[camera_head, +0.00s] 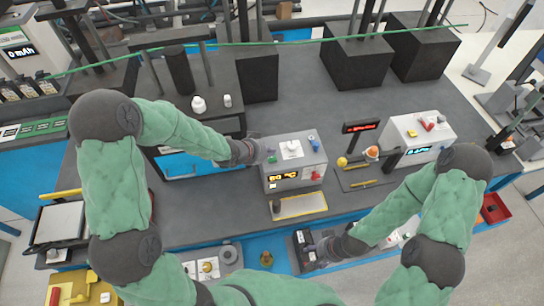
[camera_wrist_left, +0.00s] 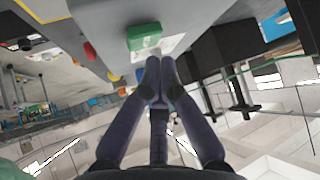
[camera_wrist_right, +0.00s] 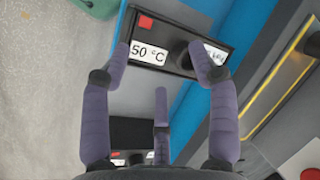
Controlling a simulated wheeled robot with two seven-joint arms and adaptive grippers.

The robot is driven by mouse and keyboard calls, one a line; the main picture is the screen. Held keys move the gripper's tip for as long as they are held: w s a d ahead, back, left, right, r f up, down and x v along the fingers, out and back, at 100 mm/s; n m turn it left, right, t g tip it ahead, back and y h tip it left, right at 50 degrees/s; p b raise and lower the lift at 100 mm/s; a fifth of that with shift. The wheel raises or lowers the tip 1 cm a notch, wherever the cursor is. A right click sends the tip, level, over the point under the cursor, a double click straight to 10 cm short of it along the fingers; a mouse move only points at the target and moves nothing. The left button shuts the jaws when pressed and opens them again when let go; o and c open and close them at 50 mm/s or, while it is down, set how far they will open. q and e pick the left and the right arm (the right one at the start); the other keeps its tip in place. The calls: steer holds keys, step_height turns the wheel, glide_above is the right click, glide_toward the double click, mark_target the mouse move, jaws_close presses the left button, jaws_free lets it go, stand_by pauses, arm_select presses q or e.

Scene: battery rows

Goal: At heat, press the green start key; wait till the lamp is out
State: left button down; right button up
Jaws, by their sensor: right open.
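The grey heater box (camera_head: 292,162) stands mid-bench, with an orange display (camera_head: 284,175) that seems to read about 80 °C. The green key (camera_head: 271,159) is on its top left; it also shows large in the left wrist view (camera_wrist_left: 144,36). My left gripper (camera_head: 260,151) is beside the key, fingers together and empty (camera_wrist_left: 160,62); I cannot tell whether they touch it. My right gripper (camera_head: 318,247) is open over a black box marked 50 °C (camera_wrist_right: 155,53) at the bench's front. I cannot make out which part is the lamp.
A yellow-framed tray (camera_head: 300,207) lies in front of the heater. A white box with a blue display (camera_head: 418,133) and a red-lit sign (camera_head: 361,126) stand to the right. Black blocks (camera_head: 357,62) stand behind. The bench between them is mostly clear.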

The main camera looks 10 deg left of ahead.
mark_target(270, 158)
arm_select(q)
steer(key=shift+r+p, duration=2.45)
steer(key=shift+r, duration=0.1)
steer(key=shift+f, duration=0.1)
